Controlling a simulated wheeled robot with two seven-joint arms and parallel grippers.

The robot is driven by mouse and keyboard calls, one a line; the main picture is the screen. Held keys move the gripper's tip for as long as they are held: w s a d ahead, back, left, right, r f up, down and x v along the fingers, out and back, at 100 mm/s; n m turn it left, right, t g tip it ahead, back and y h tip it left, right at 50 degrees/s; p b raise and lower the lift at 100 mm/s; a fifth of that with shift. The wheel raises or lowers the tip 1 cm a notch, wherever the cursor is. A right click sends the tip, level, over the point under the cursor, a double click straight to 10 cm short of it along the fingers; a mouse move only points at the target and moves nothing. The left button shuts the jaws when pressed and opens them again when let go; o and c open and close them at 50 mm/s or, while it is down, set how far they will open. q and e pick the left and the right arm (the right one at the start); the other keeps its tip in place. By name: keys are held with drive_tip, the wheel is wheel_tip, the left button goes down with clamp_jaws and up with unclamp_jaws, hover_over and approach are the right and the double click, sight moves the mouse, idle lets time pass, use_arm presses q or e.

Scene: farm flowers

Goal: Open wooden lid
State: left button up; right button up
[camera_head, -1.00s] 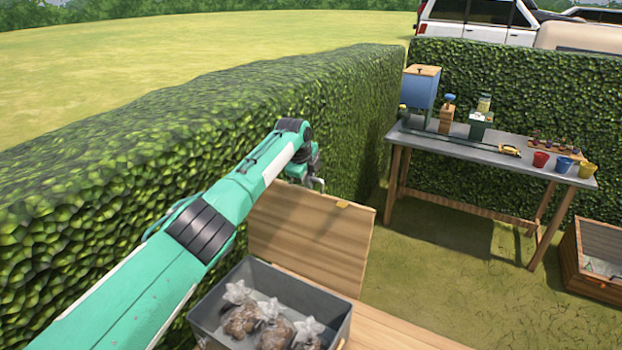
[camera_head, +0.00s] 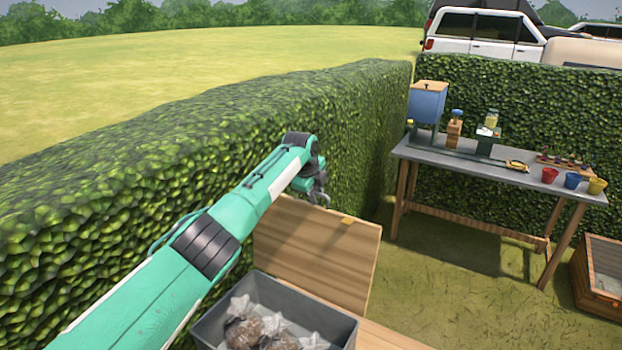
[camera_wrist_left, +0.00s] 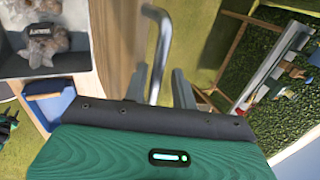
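Part of a wooden surface (camera_wrist_left: 115,45) also shows in the left wrist view. My right gripper is out of view.
A grey bin (camera_head: 346,325) with bagged brown lumps (camera_head: 245,330) stands in front of the lid. A tall hedge (camera_head: 110,210) runs along the left. A work table (camera_head: 470,165) with pots and tools stands at right, and a wooden crate (camera_head: 590,290) at far right. Grass between is clear.

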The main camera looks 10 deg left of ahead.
use_arm(q)
drive_tip(key=b+v, duration=0.4)
drive_tip(key=v, duration=0.9)
drive_tip(key=shift+r, duration=0.35)
drive_tip(key=shift+s+d+f, duration=0.1)
drive_tip(key=shift+f, duration=0.05)
